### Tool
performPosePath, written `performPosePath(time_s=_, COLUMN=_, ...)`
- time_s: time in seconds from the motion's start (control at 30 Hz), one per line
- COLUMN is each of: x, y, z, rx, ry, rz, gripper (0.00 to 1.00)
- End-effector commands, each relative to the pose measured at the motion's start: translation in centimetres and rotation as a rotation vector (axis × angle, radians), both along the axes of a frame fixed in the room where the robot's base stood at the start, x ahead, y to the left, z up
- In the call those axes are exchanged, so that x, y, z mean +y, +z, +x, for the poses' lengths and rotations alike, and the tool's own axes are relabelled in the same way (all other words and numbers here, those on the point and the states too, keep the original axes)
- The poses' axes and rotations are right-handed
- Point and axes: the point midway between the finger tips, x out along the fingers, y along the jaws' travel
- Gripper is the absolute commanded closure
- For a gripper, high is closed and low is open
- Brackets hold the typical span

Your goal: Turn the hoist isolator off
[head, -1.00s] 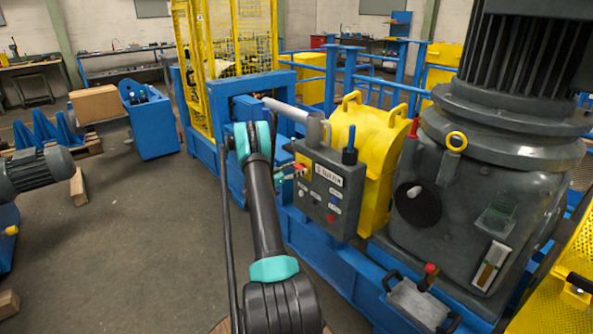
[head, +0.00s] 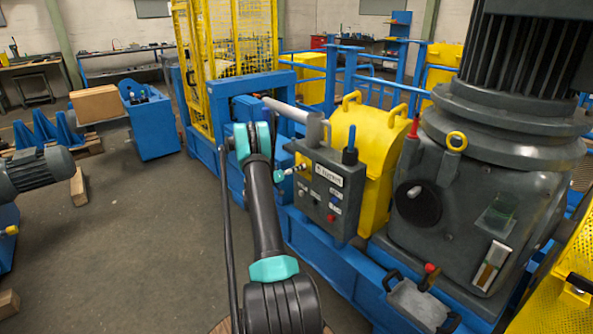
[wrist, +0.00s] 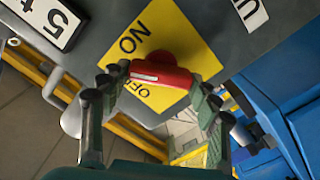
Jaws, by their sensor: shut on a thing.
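The hoist isolator has a red handle (wrist: 160,77) on a yellow plate (wrist: 180,35) marked ON and OFF, seen close in the wrist view. The handle lies nearly level across that picture, with ON above it and OFF just below; its white line faces me. My gripper (wrist: 158,84) is shut on the handle, one finger at each end. In the head view my gripper (head: 287,172) meets the left side of the grey control box (head: 325,190). There the handle is too small and covered to read its angle.
A yellow guard housing (head: 370,140) and a big grey gear unit (head: 480,210) stand to the right of the box. A grey cylinder (head: 313,128) sits just above it.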

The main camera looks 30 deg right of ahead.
Motion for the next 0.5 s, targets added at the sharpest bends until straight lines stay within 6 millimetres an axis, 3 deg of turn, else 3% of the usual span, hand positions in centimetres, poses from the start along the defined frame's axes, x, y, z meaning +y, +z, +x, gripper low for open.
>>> performPosePath(time_s=0.5, x=0.09, y=-0.17, z=0.22, rx=0.488, ry=0.001, rz=-0.038, gripper=0.67)
